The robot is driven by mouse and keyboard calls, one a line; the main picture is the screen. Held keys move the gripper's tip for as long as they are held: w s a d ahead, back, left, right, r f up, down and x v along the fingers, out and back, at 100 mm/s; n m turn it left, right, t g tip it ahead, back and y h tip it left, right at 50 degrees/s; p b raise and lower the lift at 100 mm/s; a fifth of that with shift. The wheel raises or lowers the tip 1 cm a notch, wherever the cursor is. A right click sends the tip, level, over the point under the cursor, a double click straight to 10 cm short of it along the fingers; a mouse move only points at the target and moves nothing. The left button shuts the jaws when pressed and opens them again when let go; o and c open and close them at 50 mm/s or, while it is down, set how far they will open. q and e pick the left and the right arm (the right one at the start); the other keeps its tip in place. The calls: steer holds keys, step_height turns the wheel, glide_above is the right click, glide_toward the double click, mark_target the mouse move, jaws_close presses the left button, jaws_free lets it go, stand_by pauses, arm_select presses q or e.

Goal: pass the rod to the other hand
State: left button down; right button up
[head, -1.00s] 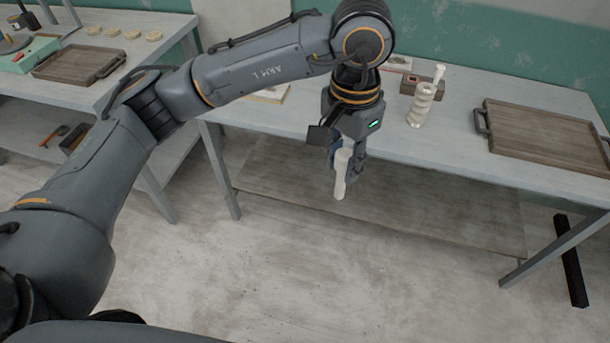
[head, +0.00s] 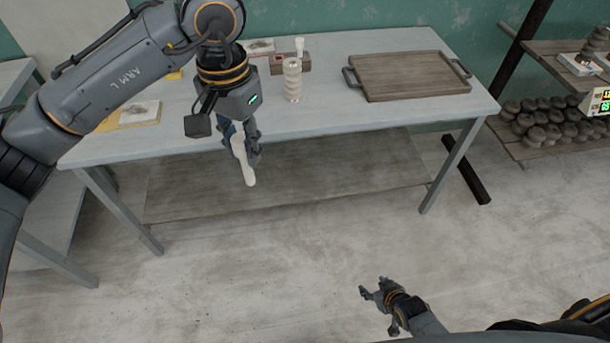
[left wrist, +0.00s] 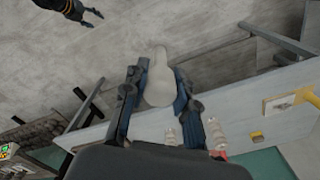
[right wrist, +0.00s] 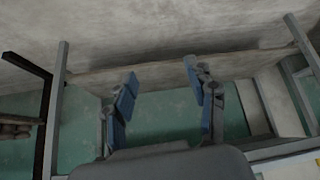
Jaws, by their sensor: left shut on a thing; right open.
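A pale cream rod (head: 244,160) hangs tilted down from my left gripper (head: 243,147), which is shut on it in front of the table's front edge. In the left wrist view the rod (left wrist: 159,80) sits between the two fingers, its wider end nearer the camera. My right gripper (head: 378,290) is low at the lower right in the head view, well apart from the rod. In the right wrist view its fingers (right wrist: 160,90) are spread with nothing between them. It also shows at the top left of the left wrist view (left wrist: 92,18).
The grey table (head: 330,116) holds a wooden tray (head: 408,75), a stacked pale clay piece (head: 293,80) and a small wooden block (head: 277,65). A shelf (head: 530,148) with dark round lumps stands at right. Open floor lies before the table.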

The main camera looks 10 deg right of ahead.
steer(key=w+a+r+n+t+y, duration=0.1)
steer(key=w+a+r+t, duration=0.15)
steer(key=w+r, duration=0.45)
steer(key=w+a+r+t+y, duration=0.1)
steer(key=w+a+r+y, duration=0.15)
steer(key=r, duration=0.85)
steer(key=w+a+r+n+t+y, duration=0.1)
steer(key=w+a+r, duration=0.25)
steer(key=r, duration=0.55)
steer(key=a+r+n+t+y, duration=0.1)
steer(key=a+r+n+y, duration=0.3)
steer(key=r, duration=0.9)
steer(key=n+g+y, duration=0.2)
steer(key=y, duration=0.3)
glide_toward(240, 152)
steer(key=shift+t, duration=0.25)
steer(key=x, duration=0.3)
steer(key=f+x, duration=0.1)
steer(key=x, duration=0.7)
steer(key=shift+w+d+f, duration=0.2)
